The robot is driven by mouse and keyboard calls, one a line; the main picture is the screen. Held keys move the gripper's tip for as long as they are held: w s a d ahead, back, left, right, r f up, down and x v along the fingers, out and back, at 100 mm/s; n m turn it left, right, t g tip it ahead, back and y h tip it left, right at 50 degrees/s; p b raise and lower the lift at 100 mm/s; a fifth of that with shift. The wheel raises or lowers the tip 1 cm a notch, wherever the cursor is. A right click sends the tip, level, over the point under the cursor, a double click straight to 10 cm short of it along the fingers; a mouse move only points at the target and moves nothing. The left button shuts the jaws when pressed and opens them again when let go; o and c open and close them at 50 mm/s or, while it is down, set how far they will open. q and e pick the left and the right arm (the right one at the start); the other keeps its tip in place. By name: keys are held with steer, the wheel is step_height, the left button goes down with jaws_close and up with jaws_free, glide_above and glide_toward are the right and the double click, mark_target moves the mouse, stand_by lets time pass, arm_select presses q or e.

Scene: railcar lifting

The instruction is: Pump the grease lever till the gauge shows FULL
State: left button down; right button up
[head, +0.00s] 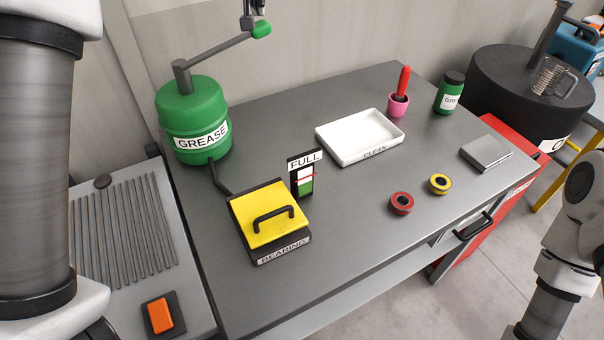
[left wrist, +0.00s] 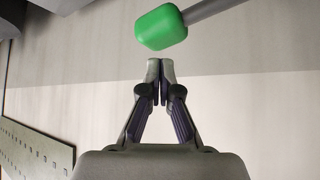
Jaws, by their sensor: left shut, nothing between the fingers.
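The green grease drum (head: 192,118) labelled GREASE stands at the left back of the grey workbench. Its grey lever (head: 218,48) slopes up to the right and ends in a green knob (head: 262,29). My left gripper (head: 253,5) is at the top edge of the head view, by the knob. In the left wrist view my left gripper (left wrist: 160,66) is shut and empty, with the green knob (left wrist: 160,27) just beyond its fingertips. The gauge (head: 304,178) marked FULL shows a green fill below a red mark. My right gripper is not in view.
A yellow-lidded BEARING box (head: 268,218) stands in front of the gauge. A white CLEAN tray (head: 345,152), a pink cup (head: 398,105) with a red-handled tool, a green jar (head: 449,94), two rings (head: 401,203) and a grey block (head: 486,153) are on the bench.

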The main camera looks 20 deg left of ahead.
arm_select(q)
steer(key=shift+f, duration=0.1)
steer(key=shift+f+b, duration=4.3)
steer(key=shift+f, duration=0.65)
step_height(320, 180, up, 10)
steer(key=p, duration=0.8)
steer(key=shift+r, duration=0.1)
steer(key=shift+s, duration=0.1)
